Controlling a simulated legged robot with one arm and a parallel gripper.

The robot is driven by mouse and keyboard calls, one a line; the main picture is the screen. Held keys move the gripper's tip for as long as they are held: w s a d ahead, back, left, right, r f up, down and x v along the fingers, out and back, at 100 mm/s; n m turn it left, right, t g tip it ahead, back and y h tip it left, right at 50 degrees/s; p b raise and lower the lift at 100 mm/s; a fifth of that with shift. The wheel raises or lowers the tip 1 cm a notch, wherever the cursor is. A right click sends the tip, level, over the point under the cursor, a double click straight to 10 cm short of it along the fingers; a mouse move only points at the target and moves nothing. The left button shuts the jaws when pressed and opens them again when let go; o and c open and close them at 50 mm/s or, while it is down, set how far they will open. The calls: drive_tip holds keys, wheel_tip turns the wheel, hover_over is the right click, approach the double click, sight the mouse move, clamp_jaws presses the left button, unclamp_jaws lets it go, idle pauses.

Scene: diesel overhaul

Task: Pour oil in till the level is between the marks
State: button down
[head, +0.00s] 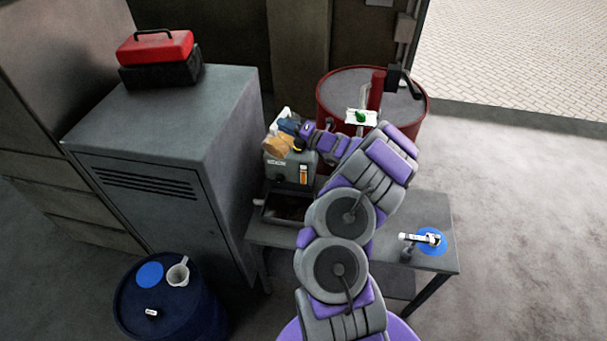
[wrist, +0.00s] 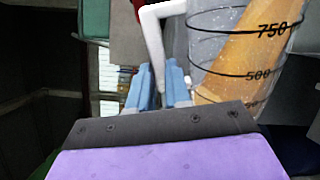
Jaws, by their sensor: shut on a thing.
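A clear measuring jug (head: 276,146) with amber oil is tilted over the top of a grey engine unit (head: 283,172). In the wrist view the jug (wrist: 240,45) shows black marks 500 and 750, and its oil lies slanted along the wall. My gripper (head: 291,129) is shut on the jug's pale handle (wrist: 154,40); its blue fingers (wrist: 160,88) show in the wrist view. An upright sight gauge (head: 303,174) on the unit's front shows amber. Its marks are too small to read. The jug's spout and the filler opening cannot be made out clearly.
A dark tray (head: 284,208) sits before the unit on the grey bench (head: 440,262). A red drum (head: 328,103) stands behind, with a white-and-green item (head: 361,117). A cabinet (head: 150,130) is at left, a blue drum (head: 190,318) with a white jug (head: 178,272) in front.

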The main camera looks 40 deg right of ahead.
wheel_tip(320, 180, up, 11)
drive_tip(key=p, duration=0.6)
hover_over(277, 157)
drive_tip(key=s+d, duration=0.1)
drive_tip(key=s, duration=0.1)
drive_tip(key=shift+w+d, duration=0.15)
drive_tip(key=shift+w, duration=0.05)
drive_tip(key=shift+f, duration=0.15)
drive_tip(key=a+f+n+b, duration=0.1)
drive_tip(key=f+n+b, duration=0.3)
drive_tip(key=b, duration=0.4)
drive_tip(key=a+f+n+b, duration=0.1)
drive_tip(key=f+n+b, duration=0.3)
drive_tip(key=f+b, duration=0.3)
drive_tip(key=s+a+f+n+b, duration=0.1)
drive_tip(key=f+n+b, duration=0.3)
drive_tip(key=b, duration=0.7)
drive_tip(key=shift+a+f, duration=0.15)
drive_tip(key=shift+f, duration=0.45)
drive_tip(key=shift+a+f, duration=0.15)
drive_tip(key=shift+f, duration=0.4)
drive_tip(key=f+n+b, duration=0.1)
drive_tip(key=b, duration=0.1)
drive_tip(key=f+n+b, duration=0.1)
drive_tip(key=b, duration=0.1)
drive_tip(key=shift+d+f+n, duration=0.3)
drive_tip(key=shift+d+f, duration=0.1)
